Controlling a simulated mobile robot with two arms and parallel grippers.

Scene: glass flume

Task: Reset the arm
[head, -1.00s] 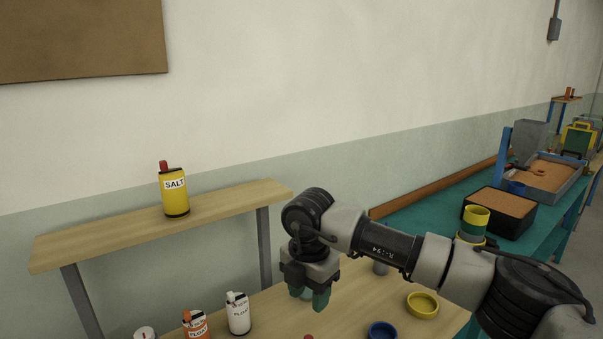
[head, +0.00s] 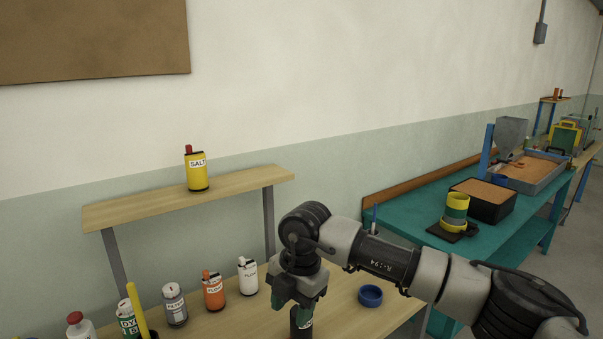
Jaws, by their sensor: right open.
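My right arm reaches in from the right, and its gripper (head: 297,303) points down over the wooden table. The two greenish fingers are open. A dark canister (head: 301,326) with a partly seen label shows just below and between the fingertips, cut off by the bottom edge. I cannot tell whether the fingers touch it. My left gripper is not in view.
A yellow SALT bottle (head: 197,172) stands on the raised shelf (head: 130,213). Several bottles, including an orange one (head: 213,292) and a white one (head: 247,277), line the table. A blue ring (head: 370,296) lies right of the gripper. A teal bench (head: 400,238) stands behind the arm.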

